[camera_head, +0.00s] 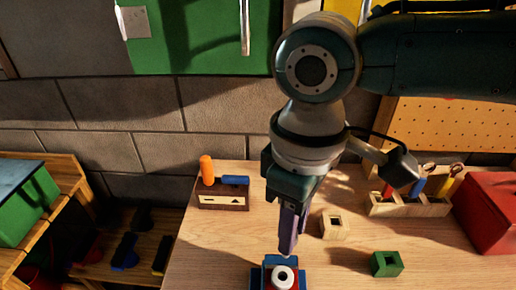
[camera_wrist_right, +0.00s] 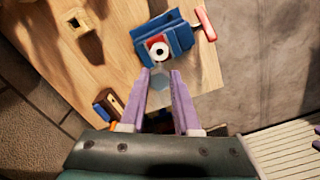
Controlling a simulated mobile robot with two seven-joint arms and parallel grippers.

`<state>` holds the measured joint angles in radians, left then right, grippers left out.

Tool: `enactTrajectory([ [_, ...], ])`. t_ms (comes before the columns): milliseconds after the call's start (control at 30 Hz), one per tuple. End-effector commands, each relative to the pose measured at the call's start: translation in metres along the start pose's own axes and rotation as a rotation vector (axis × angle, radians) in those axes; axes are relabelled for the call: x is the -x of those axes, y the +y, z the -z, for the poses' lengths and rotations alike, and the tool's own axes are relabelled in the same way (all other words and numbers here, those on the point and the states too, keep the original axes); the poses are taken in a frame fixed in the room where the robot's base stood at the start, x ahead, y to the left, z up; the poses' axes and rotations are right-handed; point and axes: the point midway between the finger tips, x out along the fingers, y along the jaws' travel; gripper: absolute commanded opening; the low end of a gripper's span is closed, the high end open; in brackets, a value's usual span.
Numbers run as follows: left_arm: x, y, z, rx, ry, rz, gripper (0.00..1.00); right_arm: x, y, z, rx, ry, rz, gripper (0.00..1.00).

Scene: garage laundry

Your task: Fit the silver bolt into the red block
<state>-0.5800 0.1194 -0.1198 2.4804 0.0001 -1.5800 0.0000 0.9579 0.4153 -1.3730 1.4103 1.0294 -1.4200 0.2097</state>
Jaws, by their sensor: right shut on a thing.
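A red block (camera_wrist_right: 154,40) sits in a blue vise (camera_wrist_right: 181,38) with a red handle; a white ring with a dark hole (camera_wrist_right: 159,50) shows on the block. In the head view the ring (camera_head: 283,277) and vise (camera_head: 257,277) are at the bottom edge, partly cut off. My right gripper (camera_wrist_right: 160,74) points down close to the vise, its purple fingers shut on a grey hexagonal piece that looks like the silver bolt (camera_wrist_right: 160,83). The bolt is apart from the ring in the wrist picture; its height is unclear. Purple bits at the wrist view's right edge may be my left gripper (camera_wrist_right: 316,138).
A wooden block with a hole (camera_head: 334,226) and a green block (camera_head: 387,263) stand right of the gripper. A holder with orange and blue pegs (camera_head: 222,200) is at the back left. A tool rack (camera_head: 410,208) and red box (camera_head: 490,212) are at the right.

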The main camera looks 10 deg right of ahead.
Motion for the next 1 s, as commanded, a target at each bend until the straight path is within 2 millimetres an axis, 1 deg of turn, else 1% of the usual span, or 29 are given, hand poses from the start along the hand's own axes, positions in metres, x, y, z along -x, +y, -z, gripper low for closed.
enactTrajectory([
  [267, 0.008, -0.001, 0.002, -0.003, -0.001, 0.002, 0.50, 0.003, 0.000, 0.000, -0.003, 0.001, 0.001, 0.00],
  [400, -0.001, -0.001, -0.001, -0.003, 0.000, 0.002, 0.50, -0.010, 0.000, 0.000, -0.002, 0.001, 0.001, 0.00],
  [1000, -0.027, 0.000, -0.009, -0.003, -0.001, 0.002, 0.50, -0.050, 0.001, 0.000, -0.002, 0.001, 0.001, 0.00],
])
